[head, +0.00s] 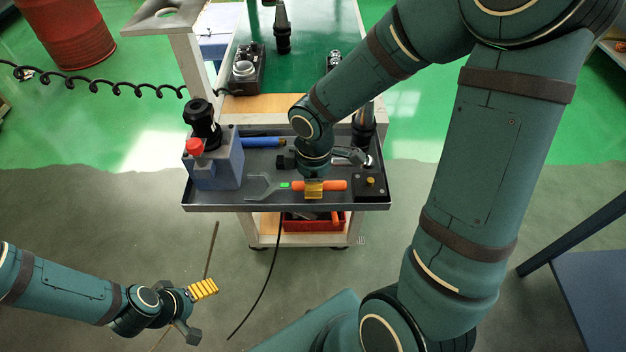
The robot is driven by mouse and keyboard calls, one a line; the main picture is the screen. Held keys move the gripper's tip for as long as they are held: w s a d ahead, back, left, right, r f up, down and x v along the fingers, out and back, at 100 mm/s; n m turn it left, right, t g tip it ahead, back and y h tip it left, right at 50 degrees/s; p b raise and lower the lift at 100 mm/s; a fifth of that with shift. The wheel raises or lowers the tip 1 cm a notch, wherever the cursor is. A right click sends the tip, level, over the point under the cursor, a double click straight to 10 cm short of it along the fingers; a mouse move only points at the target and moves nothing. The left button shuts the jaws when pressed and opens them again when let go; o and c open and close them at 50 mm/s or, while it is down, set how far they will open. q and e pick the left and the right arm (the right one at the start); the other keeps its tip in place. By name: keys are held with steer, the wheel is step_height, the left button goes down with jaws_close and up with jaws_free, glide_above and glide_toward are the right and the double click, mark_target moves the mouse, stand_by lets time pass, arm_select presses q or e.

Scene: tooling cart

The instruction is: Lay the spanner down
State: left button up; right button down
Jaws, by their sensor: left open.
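The spanner has a grey open-ended jaw, a bright green patch and an orange handle (334,185). It is level over the front part of the cart's grey tray (230,204), jaw to the left. I cannot tell whether it rests on the tray floor or is slightly above it. My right gripper (313,188) points down at the handle, and its yellow pad overlaps the orange. Its own wrist hides the fingers, so I cannot tell whether they are shut. My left gripper (197,311) is open and empty, low at the left, well away from the cart.
A blue-grey box with a red button (195,146) stands at the tray's left. A blue-handled tool (262,142) lies behind the spanner. A red bin (312,223) is on the lower shelf.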

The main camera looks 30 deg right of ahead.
steer(key=shift+f, duration=0.35)
stand_by(0.3)
steer(key=c, duration=0.9)
jaws_free()
step_height(320, 180, up, 12)
steer(key=shift+r, duration=0.1)
